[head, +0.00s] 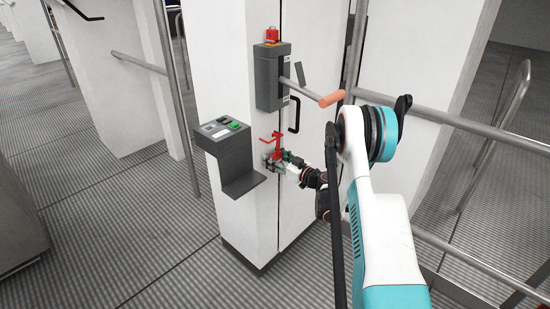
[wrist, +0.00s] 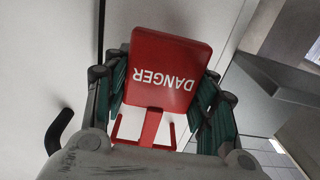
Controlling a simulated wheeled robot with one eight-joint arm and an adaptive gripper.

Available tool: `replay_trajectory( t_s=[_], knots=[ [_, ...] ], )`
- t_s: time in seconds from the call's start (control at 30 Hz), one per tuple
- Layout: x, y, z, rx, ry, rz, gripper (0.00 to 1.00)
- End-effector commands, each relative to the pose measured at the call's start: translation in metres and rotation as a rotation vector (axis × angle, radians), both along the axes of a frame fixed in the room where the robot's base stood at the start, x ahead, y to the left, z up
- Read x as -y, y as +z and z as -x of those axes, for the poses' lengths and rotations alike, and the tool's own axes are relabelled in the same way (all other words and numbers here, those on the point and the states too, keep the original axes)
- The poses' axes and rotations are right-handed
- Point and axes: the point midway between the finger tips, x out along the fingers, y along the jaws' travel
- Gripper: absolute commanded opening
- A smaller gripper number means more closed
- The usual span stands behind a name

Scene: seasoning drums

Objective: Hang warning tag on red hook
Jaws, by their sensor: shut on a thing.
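The red warning tag (wrist: 165,70) fills the middle of the wrist view, with white DANGER lettering upside down. My gripper (wrist: 162,88) has its green-padded fingers on both sides of the tag and is shut on it. Below the plate, a red stem with a crossbar and two upturned prongs (wrist: 150,128) shows. I cannot tell whether this is part of the tag or the red hook. In the head view, my gripper (head: 283,162) is close to the white pillar's front, with red parts (head: 276,144) just above and between its fingers. Contact between tag and hook cannot be made out.
A grey box with a red-topped lamp (head: 271,75) is mounted above on the white pillar (head: 232,215). A dark control panel with a shelf (head: 228,150) juts out left of my gripper. A metal bar with an orange end (head: 331,98) and a black handle (head: 294,115) are above right.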

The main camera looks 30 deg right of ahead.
Motion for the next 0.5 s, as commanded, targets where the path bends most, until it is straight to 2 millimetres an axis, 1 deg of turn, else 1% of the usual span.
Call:
replay_trajectory(
  t_s=[0.13,0.4,0.43,0.47,0.5],
  knots=[
    [-0.0013,-0.0049,-0.0028,0.0,0.0,0.0,0.27],
    [-0.0013,-0.0058,-0.0033,0.0,0.0,0.0,0.27],
    [-0.0013,-0.0058,-0.0033,0.0,0.0,0.0,0.56],
    [-0.0014,-0.0058,-0.0034,0.0,0.0,0.0,0.63],
    [-0.0014,-0.0058,-0.0034,0.0,0.0,0.0,0.72]
  ],
)
